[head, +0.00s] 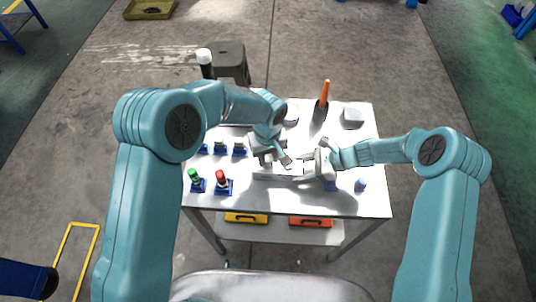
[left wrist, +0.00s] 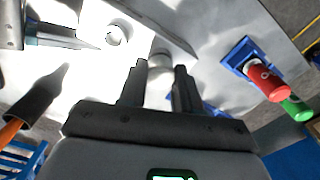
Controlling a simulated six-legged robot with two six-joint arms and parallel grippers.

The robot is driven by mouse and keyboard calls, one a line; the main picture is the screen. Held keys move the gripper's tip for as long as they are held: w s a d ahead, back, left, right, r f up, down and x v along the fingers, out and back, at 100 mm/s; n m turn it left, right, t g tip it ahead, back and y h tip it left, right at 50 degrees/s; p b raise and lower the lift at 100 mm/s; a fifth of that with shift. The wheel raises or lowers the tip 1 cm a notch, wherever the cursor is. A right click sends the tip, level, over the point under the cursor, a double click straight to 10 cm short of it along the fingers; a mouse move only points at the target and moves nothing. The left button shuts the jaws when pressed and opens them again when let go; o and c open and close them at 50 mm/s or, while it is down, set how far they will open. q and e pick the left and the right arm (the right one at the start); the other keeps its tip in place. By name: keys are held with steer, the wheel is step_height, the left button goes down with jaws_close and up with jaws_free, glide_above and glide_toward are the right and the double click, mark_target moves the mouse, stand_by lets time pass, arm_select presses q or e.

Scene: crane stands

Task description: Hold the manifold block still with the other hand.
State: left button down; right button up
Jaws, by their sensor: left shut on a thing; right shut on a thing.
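The manifold block (head: 284,177) is a pale, long piece near the middle of the white table, partly hidden by my grippers. In the left wrist view it seems to be the pale surface with a round port (left wrist: 115,36). My left gripper (head: 278,160) is over its left part, shut on a pale round piece (left wrist: 160,62) that shows between the fingers (left wrist: 158,88). My right gripper (head: 308,164) comes in from the right, shut at the block's right part; its exact contact is hidden. Its finger also shows in the left wrist view (left wrist: 65,38).
Red-capped (head: 222,180) and green-capped (head: 195,178) parts on blue bases stand at the table's left front. Several darker parts in blue bases stand behind them.

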arm_select(q)
steer(key=m, duration=0.4)
steer(key=m, duration=0.4)
steer(key=shift+m, duration=0.6)
steer(key=m, duration=0.3)
steer(key=shift+m, duration=1.1)
